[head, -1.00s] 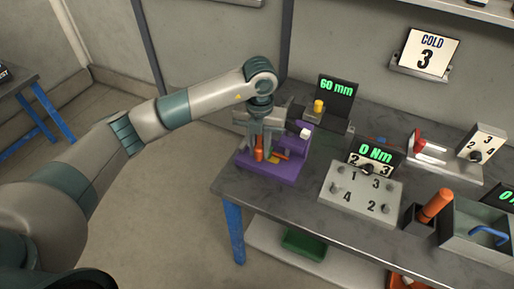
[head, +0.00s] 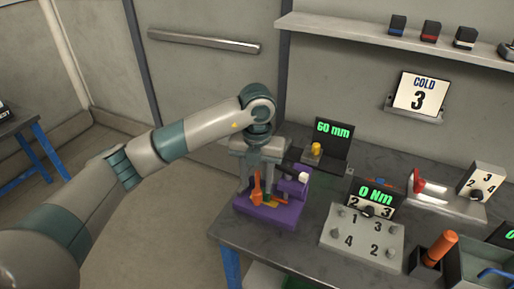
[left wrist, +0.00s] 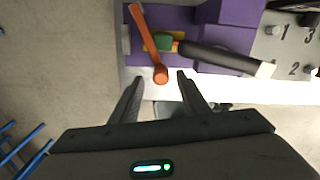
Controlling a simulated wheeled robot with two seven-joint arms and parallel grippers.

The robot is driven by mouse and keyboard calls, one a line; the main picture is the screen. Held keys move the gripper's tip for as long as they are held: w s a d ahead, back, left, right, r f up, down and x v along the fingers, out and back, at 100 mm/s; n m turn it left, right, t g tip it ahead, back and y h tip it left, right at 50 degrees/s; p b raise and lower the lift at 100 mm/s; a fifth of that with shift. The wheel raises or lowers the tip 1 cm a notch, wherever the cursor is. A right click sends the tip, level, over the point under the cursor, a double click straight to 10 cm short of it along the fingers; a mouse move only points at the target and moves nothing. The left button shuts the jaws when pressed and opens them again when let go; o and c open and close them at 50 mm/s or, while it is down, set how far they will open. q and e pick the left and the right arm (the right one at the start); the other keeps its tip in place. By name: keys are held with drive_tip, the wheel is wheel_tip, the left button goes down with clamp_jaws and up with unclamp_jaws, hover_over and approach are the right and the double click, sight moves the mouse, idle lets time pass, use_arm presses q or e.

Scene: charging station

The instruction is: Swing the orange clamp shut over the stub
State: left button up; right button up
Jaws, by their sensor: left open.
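The orange clamp (head: 257,190) stands on a purple fixture (head: 268,216) at the bench's left corner. In the left wrist view the clamp (left wrist: 149,42) is a long bar ending in a round knob, lying beside a small green piece (left wrist: 165,42) on a yellow patch. I cannot tell for sure whether the green piece is the stub. My left gripper (head: 256,188) is above the fixture. In its own view the left gripper (left wrist: 160,82) is open and empty, with the clamp's knob between and just beyond its fingertips. My right gripper is out of view.
A black handle with a pale tip (left wrist: 228,58) lies right of the clamp. A 60 mm display (head: 333,135) stands behind the fixture. A numbered box (head: 362,235) with a 0 Nm display is to the right. Open floor lies left of the bench.

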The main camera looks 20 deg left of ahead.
use_arm(q)
wheel_tip(320, 180, up, 4)
drive_tip(key=shift+f+b, duration=0.25)
drive_tip(key=shift+b, duration=0.15)
wheel_tip(320, 180, up, 10)
drive_tip(key=b, duration=0.1)
drive_tip(key=shift+f, duration=0.15)
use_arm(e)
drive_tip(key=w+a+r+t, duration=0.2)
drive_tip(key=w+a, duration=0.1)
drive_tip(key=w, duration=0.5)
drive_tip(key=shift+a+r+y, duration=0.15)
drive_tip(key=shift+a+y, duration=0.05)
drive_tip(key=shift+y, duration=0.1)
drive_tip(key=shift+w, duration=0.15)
